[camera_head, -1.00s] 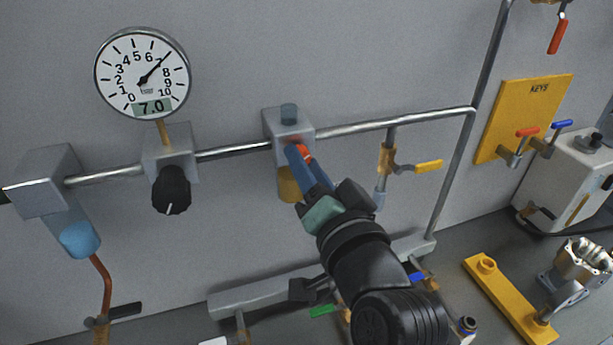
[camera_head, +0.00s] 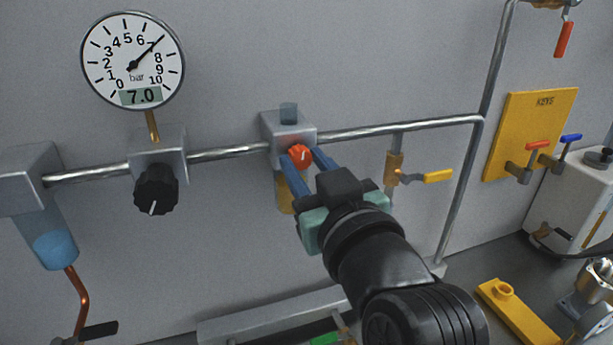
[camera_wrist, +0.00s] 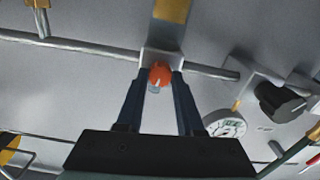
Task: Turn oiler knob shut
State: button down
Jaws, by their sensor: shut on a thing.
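The wrist view also shows the knob (camera_wrist: 160,74) between the two fingertips. The fingers and gripper body hide part of the bowl in the head view.
A round gauge (camera_head: 133,61) reading 7.0 bar stands above a black regulator knob (camera_head: 156,189) to the left. A filter with a blue bowl (camera_head: 54,245) is at far left. A yellow-handled valve (camera_head: 436,176) hangs to the right of my gripper.

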jog(key=shift+f+n+b, duration=0.1)
jog(key=shift+n+b, duration=0.3)
jog(key=shift+n, duration=0.5)
jog(key=c, duration=0.5)
grip_release()
jog(key=shift+c, duration=0.2)
